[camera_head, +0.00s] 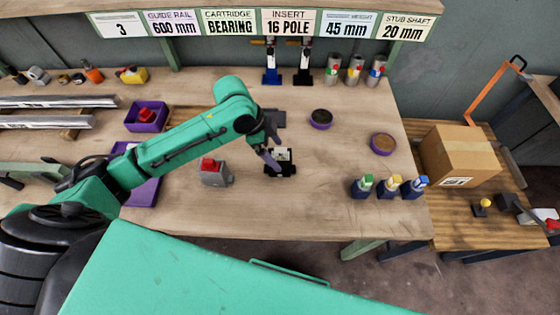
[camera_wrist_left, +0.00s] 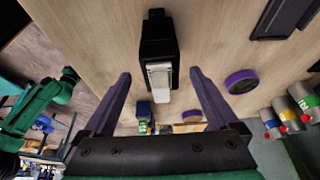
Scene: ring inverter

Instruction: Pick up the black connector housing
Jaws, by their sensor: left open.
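The black connector housing (camera_head: 280,170) sits on the wooden table with a pale white block at its top. In the left wrist view the housing (camera_wrist_left: 160,38) is a dark body, and its pale part (camera_wrist_left: 160,80) points toward the gap between the fingers. My left gripper (camera_head: 271,146) reaches in from the left, at the back-left side of the housing. In the left wrist view the left gripper (camera_wrist_left: 160,76) is open, with its two purple fingers apart and nothing held between them. Contact with the housing cannot be told. My right gripper is not identifiable.
A grey box with a red button (camera_head: 212,172) stands left of the housing. Purple-rimmed discs (camera_head: 321,119) lie behind it and to the right. Several small bottles (camera_head: 388,186) stand near the right edge. Purple bins (camera_head: 146,116) lie left. Table in front is clear.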

